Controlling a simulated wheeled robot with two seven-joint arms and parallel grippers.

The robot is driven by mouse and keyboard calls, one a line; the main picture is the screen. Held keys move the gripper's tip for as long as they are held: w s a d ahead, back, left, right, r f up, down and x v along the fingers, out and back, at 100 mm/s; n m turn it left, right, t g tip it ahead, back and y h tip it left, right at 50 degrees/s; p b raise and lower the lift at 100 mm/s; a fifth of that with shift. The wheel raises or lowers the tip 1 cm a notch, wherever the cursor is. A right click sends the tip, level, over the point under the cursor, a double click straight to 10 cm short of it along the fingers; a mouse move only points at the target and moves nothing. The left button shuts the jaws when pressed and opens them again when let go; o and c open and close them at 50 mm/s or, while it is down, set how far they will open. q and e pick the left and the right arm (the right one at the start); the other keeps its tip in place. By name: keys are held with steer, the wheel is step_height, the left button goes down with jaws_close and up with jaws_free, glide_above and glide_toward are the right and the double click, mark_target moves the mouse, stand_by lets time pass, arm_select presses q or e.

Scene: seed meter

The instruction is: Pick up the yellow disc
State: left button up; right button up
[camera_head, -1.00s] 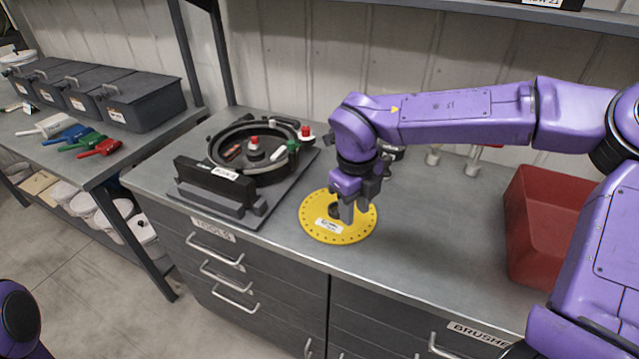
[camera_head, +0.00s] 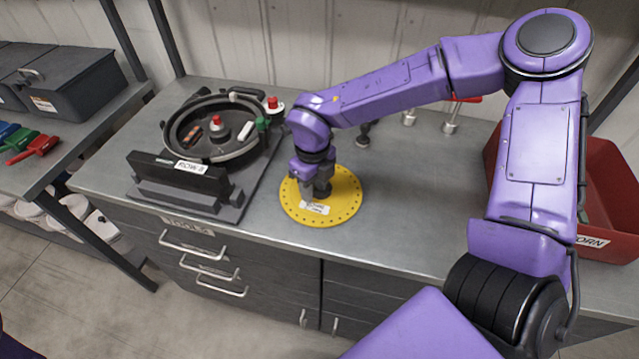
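The yellow disc (camera_head: 343,205) lies flat on the grey worktop, right of the seed meter. It has a ring of small holes near its rim and a white label. My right gripper (camera_head: 316,194) points down over the middle of the disc, with its fingertips at the hub. The fingers hide most of the hub, and I cannot tell whether they are closed on it. Of my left arm, only a dark edge shows at the lower left; its gripper is out of view.
The seed meter (camera_head: 235,151) stands open on its base to the left, with a dark block in front. A red bin (camera_head: 612,180) stands at the right, partly behind my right arm. Drawers with handles lie below the worktop. Brushes lie on the left bench.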

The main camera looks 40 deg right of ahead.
steer(key=shift+f, duration=0.15)
steer(key=shift+s, duration=0.25)
steer(key=shift+s+r, duration=0.2)
steer(key=shift+r, duration=0.05)
steer(key=shift+c, duration=1)
steer(key=c, duration=0.5)
steer(key=shift+w, duration=0.15)
jaws_close()
